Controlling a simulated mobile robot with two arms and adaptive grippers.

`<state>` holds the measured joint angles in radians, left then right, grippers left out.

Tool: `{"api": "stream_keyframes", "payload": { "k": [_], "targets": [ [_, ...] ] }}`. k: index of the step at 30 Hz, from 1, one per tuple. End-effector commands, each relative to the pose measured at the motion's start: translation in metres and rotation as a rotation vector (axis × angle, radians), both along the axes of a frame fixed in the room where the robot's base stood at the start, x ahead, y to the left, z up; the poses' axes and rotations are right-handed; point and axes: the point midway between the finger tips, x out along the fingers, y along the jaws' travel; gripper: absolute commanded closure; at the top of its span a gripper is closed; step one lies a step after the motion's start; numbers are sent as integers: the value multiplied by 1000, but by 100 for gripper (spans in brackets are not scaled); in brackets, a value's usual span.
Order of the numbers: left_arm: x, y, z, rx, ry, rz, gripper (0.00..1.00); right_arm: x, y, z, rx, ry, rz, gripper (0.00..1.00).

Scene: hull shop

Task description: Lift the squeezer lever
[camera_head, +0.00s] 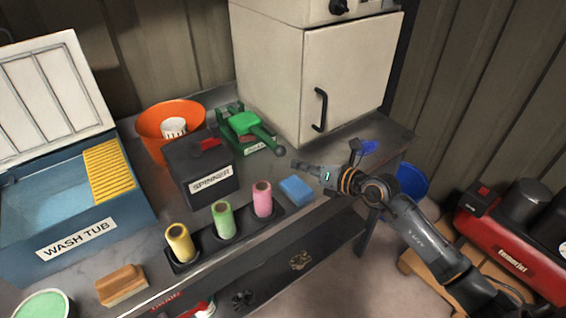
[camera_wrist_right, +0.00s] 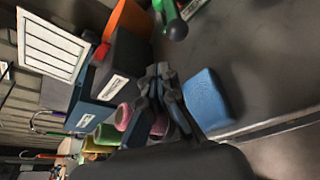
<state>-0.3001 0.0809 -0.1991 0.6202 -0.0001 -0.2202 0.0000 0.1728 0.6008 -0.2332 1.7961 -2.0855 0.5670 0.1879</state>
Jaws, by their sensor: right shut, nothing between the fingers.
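The green squeezer (camera_head: 243,121) stands on the workbench beside the black spinner box. Its lever (camera_head: 262,134) slants down toward the front right and ends in a dark round knob (camera_head: 280,151). My right gripper (camera_head: 294,163) is shut and empty, its tips just to the right of and below the knob, apparently apart from it. In the right wrist view the shut fingers (camera_wrist_right: 158,70) point toward the lever's knob (camera_wrist_right: 176,29) at the top, with a gap between them. The rest of the squeezer is mostly cut off in that view. My left gripper is not in view.
A blue sponge (camera_head: 296,190) lies below my right gripper. The spinner box (camera_head: 208,185), an orange bucket (camera_head: 152,131) and a rack with yellow, green and pink rolls (camera_head: 192,252) stand to the left. A cream cabinet (camera_head: 290,75) rises behind. Bare bench lies right of the squeezer.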

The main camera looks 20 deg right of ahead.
Motion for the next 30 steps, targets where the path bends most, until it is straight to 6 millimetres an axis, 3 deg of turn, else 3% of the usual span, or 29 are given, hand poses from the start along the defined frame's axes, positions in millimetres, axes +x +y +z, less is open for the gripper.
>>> {"api": "stream_keyframes", "payload": {
  "k": [6, 18, 30],
  "targets": [
    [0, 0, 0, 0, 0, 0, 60, 6, -22, -18, -141, 53, -8, 100],
    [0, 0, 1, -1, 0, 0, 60, 9, -20, -20, -142, 54, -8, 100],
    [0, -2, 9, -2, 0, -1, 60, 59, 8, -44, -140, 53, -8, 100]
  ]
}}
